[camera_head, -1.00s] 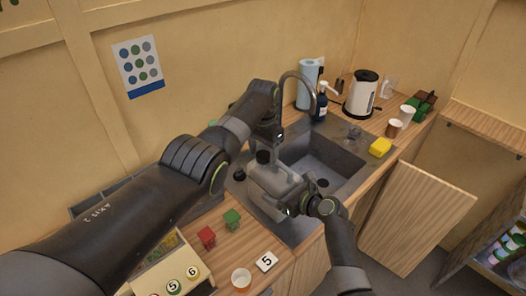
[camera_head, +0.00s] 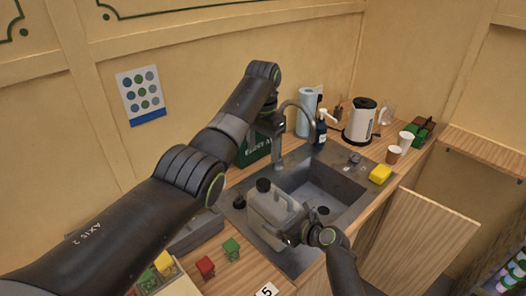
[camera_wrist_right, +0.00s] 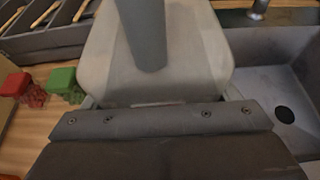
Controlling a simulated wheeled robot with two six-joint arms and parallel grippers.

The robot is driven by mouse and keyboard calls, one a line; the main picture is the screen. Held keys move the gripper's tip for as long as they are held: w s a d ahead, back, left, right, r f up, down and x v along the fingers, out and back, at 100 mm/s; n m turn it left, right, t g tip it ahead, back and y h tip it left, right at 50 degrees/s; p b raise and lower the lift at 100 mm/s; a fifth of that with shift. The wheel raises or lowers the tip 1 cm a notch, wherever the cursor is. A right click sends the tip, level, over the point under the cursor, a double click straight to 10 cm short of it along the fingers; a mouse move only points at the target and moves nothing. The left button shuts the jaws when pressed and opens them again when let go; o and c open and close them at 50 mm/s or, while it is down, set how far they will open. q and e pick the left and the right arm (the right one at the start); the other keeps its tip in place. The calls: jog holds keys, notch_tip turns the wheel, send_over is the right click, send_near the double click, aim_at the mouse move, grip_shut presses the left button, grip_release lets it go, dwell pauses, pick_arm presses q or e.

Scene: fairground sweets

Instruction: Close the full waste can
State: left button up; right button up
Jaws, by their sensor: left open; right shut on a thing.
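The waste can (camera_head: 268,212) is a pale translucent canister at the left of the sink. A black cap (camera_head: 263,185) sits at its top; I cannot tell how tightly. My right gripper (camera_head: 302,232) is shut on the can at its near right side. The pale can body (camera_wrist_right: 190,75) fills the middle of the right wrist view, with a grey bar across it; the right fingertips are hidden there. My left gripper (camera_head: 270,140) is open and empty above the can, apart from the cap.
The sink basin (camera_head: 335,190) lies right of the can, with a tap (camera_head: 311,118) behind. A yellow sponge (camera_head: 380,174), kettle (camera_head: 361,120), cups and bottle stand nearby. Red (camera_head: 205,267) and green (camera_head: 231,249) blocks lie front left. A wooden door (camera_head: 420,240) stands at right.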

jog(key=o, duration=1.8)
jog(key=shift+s+d, duration=0.1)
jog(key=b+v, duration=0.1)
jog(key=v, duration=1.6)
jog(key=shift+b, duration=0.4)
jog(key=shift+r, duration=0.1)
jog(key=shift+s+d, duration=0.1)
